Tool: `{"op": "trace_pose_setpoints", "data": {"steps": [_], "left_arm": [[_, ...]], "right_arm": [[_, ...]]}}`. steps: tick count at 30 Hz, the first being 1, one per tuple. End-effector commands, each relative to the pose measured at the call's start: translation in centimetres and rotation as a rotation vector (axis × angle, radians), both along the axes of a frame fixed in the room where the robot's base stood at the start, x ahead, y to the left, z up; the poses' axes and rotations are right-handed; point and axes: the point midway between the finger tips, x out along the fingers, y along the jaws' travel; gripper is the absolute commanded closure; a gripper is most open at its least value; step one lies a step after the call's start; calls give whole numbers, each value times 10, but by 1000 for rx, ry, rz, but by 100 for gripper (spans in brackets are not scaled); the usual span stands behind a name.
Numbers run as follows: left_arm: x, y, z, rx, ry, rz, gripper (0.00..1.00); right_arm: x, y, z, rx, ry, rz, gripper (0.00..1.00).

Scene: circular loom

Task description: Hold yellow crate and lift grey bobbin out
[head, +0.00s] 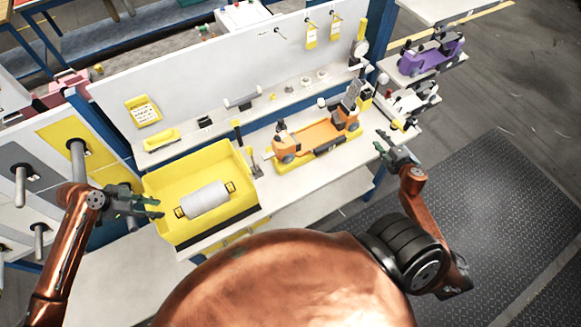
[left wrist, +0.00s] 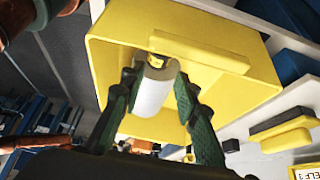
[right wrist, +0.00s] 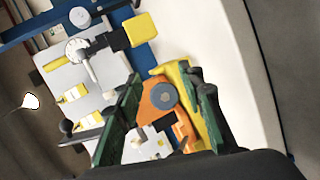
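The yellow crate (head: 240,197) stands on the left end of the white bench. The grey bobbin (head: 205,199), with yellow and black ends, lies inside it on the crate floor. My left gripper (head: 155,207) is at the crate's left side, fingers pointing toward it. In the left wrist view its open fingers (left wrist: 155,100) frame the bobbin (left wrist: 155,92) from a distance, with the crate (left wrist: 105,60) around it. Whether a finger touches the crate wall is unclear. My right gripper (head: 387,145) is open and empty, off the bench's right end, away from the crate.
An orange machine (head: 318,136) on a yellow base stands right of the crate on the bench. A white back panel (head: 220,75) and a narrow shelf with small parts rise behind. A purple machine (head: 430,57) sits on a rack at the right. Dark floor matting (head: 470,220) lies clear at right.

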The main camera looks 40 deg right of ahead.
Motion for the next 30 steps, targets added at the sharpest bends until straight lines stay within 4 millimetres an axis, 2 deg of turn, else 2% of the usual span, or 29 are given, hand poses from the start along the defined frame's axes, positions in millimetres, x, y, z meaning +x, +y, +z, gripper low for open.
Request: {"op": "trace_pose_setpoints", "data": {"steps": [1, 6, 11, 15, 19, 24, 28, 30], "left_arm": [[0, 0, 0, 0, 0, 0, 71], [0, 0, 0, 0, 0, 0, 71], [0, 0, 0, 0, 0, 0, 71], [0, 0, 0, 0, 0, 0, 71], [0, 0, 0, 0, 0, 0, 71], [0, 0, 0, 0, 0, 0, 71], [0, 0, 0, 0, 0, 0, 71], [0, 0, 0, 0, 0, 0, 71]], "right_arm": [[20, 20, 13, -21, -22, 32, 64], [76, 84, 59, -114, -91, 130, 64], [118, 144, 112, -217, -169, 205, 64], [145, 197, 166, -314, -250, 253, 64], [160, 243, 218, -398, -334, 279, 64], [166, 293, 274, -450, -444, 280, 64], [164, 328, 309, -414, -540, 261, 64], [161, 348, 324, -323, -609, 237, 64]]}}
